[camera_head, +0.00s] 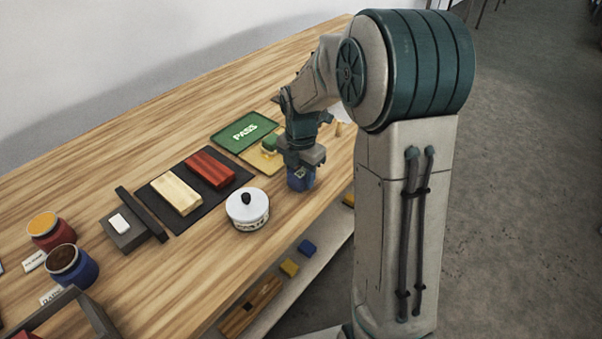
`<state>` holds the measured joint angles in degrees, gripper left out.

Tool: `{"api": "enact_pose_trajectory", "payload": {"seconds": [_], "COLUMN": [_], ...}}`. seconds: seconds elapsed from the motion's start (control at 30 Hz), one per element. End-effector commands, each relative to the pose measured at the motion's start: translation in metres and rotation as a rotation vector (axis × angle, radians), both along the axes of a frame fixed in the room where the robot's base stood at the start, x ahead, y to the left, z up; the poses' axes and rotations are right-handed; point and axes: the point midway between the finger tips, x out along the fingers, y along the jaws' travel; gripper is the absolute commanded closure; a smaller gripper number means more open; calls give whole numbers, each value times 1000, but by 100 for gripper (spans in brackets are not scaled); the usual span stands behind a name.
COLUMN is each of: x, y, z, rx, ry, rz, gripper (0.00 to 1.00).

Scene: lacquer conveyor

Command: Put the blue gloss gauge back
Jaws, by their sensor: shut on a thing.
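My gripper (302,165) points down over the right part of the wooden table. It is shut on a blue object (300,181), which looks like the blue gloss gauge. My fingers cover the top of it. Its lower part shows just below them, close to the table top; I cannot tell whether it touches the wood. A green thing (270,142) lies on a yellow mat (258,160) just left of my gripper.
A white lidded pot (247,210) stands to the left of my gripper. A dark mat (163,216) holds a cream and a red block. A green PASS mat (228,141) lies behind. Paint jars (75,270) stand at the left. A lower shelf (318,262) holds small blocks.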

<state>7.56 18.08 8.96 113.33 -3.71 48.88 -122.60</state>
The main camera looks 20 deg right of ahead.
Motion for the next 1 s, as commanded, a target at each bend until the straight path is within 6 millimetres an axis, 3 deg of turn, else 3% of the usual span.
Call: {"api": "enact_pose_trajectory", "payload": {"seconds": [0.3, 0.33, 0.4, 0.77, 1.0], "x": [0, 0, 0, 0, 1], "y": [0, 0, 0, 0, 0], "z": [-3, -3, -3, 3, 44], "rx": [0, 0, 0, 0, 0], "ry": [-1, -1, -1, -1, -6], "rz": [0, 0, 0, 0, 0], "gripper": [95, 56, 37, 37, 37]}}
